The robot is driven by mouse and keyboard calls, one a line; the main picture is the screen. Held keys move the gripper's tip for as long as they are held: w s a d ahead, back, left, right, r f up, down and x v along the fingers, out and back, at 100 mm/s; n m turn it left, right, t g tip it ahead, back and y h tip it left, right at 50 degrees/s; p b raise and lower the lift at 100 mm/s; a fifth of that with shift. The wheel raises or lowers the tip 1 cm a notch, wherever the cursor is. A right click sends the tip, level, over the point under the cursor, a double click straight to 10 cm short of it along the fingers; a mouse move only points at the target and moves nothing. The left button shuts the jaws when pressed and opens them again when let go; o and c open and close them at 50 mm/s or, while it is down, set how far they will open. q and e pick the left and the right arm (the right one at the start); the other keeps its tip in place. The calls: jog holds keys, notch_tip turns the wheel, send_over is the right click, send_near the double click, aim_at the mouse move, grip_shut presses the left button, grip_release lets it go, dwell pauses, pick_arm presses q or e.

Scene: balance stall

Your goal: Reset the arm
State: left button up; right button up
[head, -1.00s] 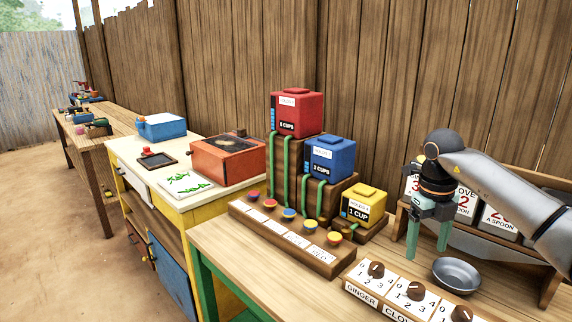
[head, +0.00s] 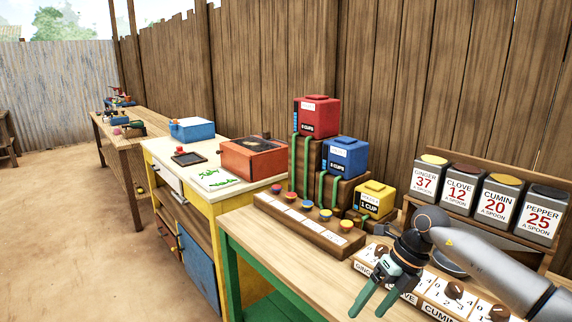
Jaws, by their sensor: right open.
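My right arm comes in from the right edge in the head view. Its gripper (head: 371,303) is open and empty, with green fingers pointing down and left. It hangs over the front of the spice dial board (head: 432,290) and hides part of its labels. My left gripper is not in view.
A metal bowl (head: 446,262) is partly hidden behind my right arm. Spice tins (head: 501,202) stand on a rack at the back right. Red (head: 317,117), blue (head: 343,157) and yellow (head: 374,199) boxes stand on steps behind a button board (head: 303,226). A yellow cabinet (head: 204,206) stands to the left.

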jog(key=s+a+m+t+y+p, duration=0.1)
jog(key=s+a+m+t+y, duration=0.3)
jog(key=a+y, duration=0.45)
jog(key=s+a+m+t+y+p, duration=0.15)
jog(key=s+a+m+y, duration=0.35)
jog(key=a, duration=0.6)
jog(key=s+d+f+m+t+h, duration=0.1)
jog(key=d+f+m+t+h, duration=0.9)
jog(key=m, duration=1)
jog(key=s+d+f+m+g+h, duration=0.3)
jog(key=s+f, duration=0.3)
jog(key=s, duration=0.2)
jog(key=s+d+f+m+g+h, duration=0.3)
jog(key=s+d+f+m, duration=0.2)
jog(key=s+d+f, duration=0.1)
jog(key=shift+s+f+m+p, duration=0.3)
jog(key=shift+s+f+p, duration=0.15)
jog(key=shift+s, duration=0.75)
jog(key=shift+w, duration=0.1)
